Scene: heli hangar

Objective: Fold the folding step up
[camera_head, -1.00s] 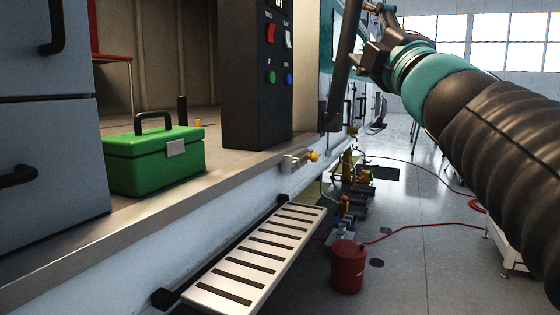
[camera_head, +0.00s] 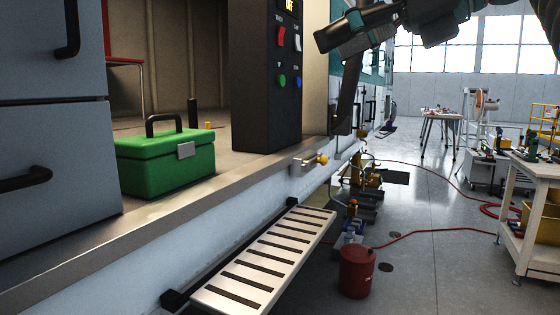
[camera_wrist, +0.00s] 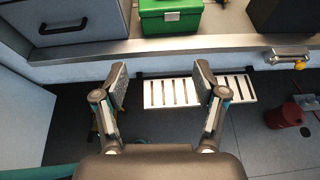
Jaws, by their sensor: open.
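The folding step (camera_head: 265,262) is a pale metal plate with dark slots. It sticks out flat from the white side wall below the cabin floor edge, held by black hinge brackets (camera_head: 175,300). In the wrist view the step (camera_wrist: 172,93) lies below and beyond my gripper (camera_wrist: 162,88), partly between and to the right of its fingers. My gripper is open and empty, apart from the step. In the head view part of my gripper (camera_head: 350,35) shows at the top, high above the step.
A green toolbox (camera_head: 168,160) sits on the cabin floor by grey drawers (camera_head: 50,150). A latch with a yellow knob (camera_head: 318,160) juts from the wall above the step's far end. A red can (camera_head: 356,270) stands on the floor beside the step. A red hose (camera_head: 430,232) crosses the floor.

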